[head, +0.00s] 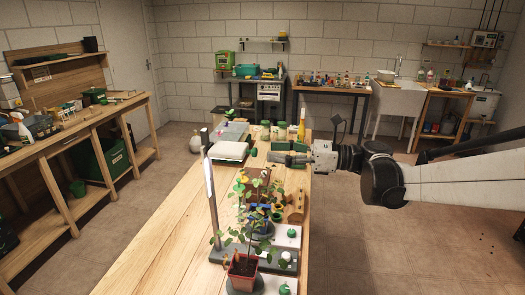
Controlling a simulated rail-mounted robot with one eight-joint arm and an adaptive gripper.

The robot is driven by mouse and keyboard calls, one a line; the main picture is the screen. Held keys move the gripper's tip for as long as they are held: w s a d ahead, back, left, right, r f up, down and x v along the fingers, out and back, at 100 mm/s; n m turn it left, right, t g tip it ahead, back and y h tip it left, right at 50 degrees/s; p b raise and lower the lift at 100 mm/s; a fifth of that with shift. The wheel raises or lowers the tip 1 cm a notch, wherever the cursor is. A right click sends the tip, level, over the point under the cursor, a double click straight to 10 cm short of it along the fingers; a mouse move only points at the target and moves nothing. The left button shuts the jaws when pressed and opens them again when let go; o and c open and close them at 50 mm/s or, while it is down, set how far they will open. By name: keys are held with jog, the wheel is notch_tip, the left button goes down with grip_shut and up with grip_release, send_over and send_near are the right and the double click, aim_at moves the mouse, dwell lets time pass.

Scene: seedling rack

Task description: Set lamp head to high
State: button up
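What looks like the lamp is a slim stand at the left of the plants in the head view, with a long white, nearly upright lamp head (210,190). Its setting and any switch on it are too small to make out. Its base is partly hidden by leaves. My gripper (284,153) reaches in from the right over the far half of the wooden bench (165,240). It is to the right of the lamp head and apart from it in the picture. I see nothing clearly held, and the finger gap is too small to judge.
A seedling in a red pot (243,272) stands at the bench's near end, with leafy stems beside the lamp. White boxes with green knobs (284,260) are at the right edge. A white-topped device (231,150) and jars stand farther back. The bench's left side is clear.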

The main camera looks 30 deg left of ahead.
jog(key=v, duration=0.7)
dwell(0.4)
jog(key=s+d+f+n+t+h, duration=0.3)
jog(key=s+d+n+t+h, duration=0.1)
jog(key=d, duration=1.1)
jog(key=s+d+f+n+t+h, duration=0.4)
jog(key=s+d+h, duration=0.3)
jog(key=d, duration=0.8)
jog(key=s+d+f+n+t+h, duration=0.4)
jog(key=s+d, duration=0.5)
jog(key=d, duration=0.6)
jog(key=shift+d+n+t+h, duration=0.2)
jog(key=shift+n+t+h, duration=0.6)
jog(key=shift+t, duration=0.2)
jog(key=shift+s+f, duration=0.1)
